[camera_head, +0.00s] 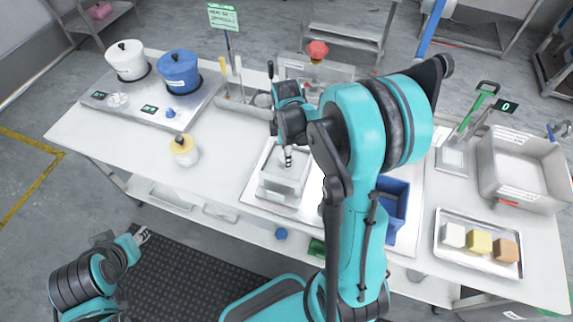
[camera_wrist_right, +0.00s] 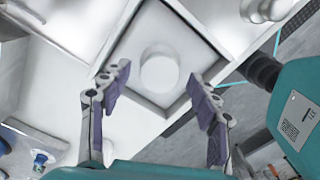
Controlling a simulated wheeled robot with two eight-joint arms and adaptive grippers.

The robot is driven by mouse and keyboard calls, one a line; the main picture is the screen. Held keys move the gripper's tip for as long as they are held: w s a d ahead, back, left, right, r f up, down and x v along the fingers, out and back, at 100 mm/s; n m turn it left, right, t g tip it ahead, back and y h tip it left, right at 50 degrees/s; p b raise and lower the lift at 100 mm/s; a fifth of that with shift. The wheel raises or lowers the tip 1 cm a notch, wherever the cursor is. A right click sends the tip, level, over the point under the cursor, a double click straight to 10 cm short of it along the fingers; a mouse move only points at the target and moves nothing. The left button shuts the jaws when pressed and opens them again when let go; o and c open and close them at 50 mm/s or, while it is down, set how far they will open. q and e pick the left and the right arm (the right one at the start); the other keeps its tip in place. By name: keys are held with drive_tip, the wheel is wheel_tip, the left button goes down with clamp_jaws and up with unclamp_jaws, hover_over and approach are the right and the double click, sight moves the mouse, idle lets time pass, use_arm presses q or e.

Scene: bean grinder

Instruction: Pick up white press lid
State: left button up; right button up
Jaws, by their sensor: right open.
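The white press lid is a square white plate with a round white knob (camera_wrist_right: 160,70) in its middle, seen from above in the right wrist view. In the head view, it sits on a white square box (camera_head: 281,186) at the middle of the table. My right gripper (camera_wrist_right: 160,84) is open, with one finger on each side of the knob in the picture. I cannot tell how far above it the fingertips are. In the head view, my right gripper (camera_head: 288,156) is over the box and partly hides the lid. My left gripper (camera_head: 142,235) is low at the left, off the table.
A white pot (camera_head: 126,62) and a blue pot (camera_head: 178,72) stand on the stove at the back left. A yellow-topped jar (camera_head: 184,150) is left of the box. A blue bin (camera_head: 392,205), a steel tray (camera_head: 450,258) with blocks and a steel basin (camera_head: 520,172) lie right.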

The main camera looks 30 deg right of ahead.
wheel_tip(320, 180, down, 2)
drive_tip(key=shift+f, duration=0.1)
drive_tip(key=c, duration=1.4)
drive_tip(key=shift+r, duration=0.25)
